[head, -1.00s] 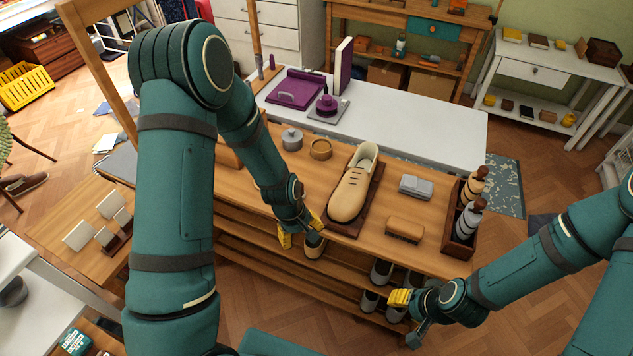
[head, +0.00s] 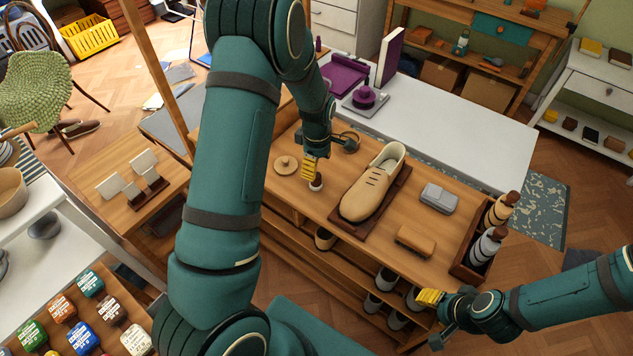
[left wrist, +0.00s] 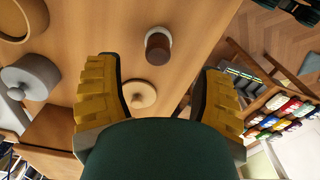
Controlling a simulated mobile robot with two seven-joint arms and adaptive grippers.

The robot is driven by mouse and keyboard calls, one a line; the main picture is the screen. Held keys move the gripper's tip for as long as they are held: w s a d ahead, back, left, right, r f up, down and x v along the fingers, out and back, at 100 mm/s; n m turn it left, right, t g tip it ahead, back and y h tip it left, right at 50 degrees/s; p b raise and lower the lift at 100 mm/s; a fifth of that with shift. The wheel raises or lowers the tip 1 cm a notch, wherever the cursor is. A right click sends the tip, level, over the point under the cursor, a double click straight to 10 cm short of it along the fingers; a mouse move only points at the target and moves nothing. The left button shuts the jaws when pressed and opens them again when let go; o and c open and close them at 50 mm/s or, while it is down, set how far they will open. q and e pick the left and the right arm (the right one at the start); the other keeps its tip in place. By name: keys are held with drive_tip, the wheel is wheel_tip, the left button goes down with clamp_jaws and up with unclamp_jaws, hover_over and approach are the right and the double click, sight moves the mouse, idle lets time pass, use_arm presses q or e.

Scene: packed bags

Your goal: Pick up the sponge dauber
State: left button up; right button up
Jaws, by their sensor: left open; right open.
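The sponge dauber (head: 316,184) is small, with a dark brown handle and a white end. It stands on the wooden bench top (head: 330,205), left of the tan shoe. My left gripper (head: 311,169) is over the bench at the dauber and partly overlaps it in the head view. In the left wrist view its two yellow fingers are spread wide, and the dauber (left wrist: 158,46) shows beyond them, between their lines, with nothing gripped. My right gripper (head: 430,298) is open and empty off the bench's front edge at the lower right.
A round wooden lid with a knob (head: 286,165) lies just left of the dauber. A grey lidded tin (left wrist: 30,82) stands nearby.

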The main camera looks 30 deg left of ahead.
sight(316, 181)
use_arm(q)
drive_tip(key=shift+w+a+f+b, duration=0.1)
drive_tip(key=shift+f+b, duration=0.15)
drive_tip(key=shift+f, duration=1.5)
drive_tip(key=shift+a+f+b, duration=0.1)
drive_tip(key=shift+f+b, duration=0.1)
drive_tip(key=shift+f, duration=1.55)
clamp_jaws()
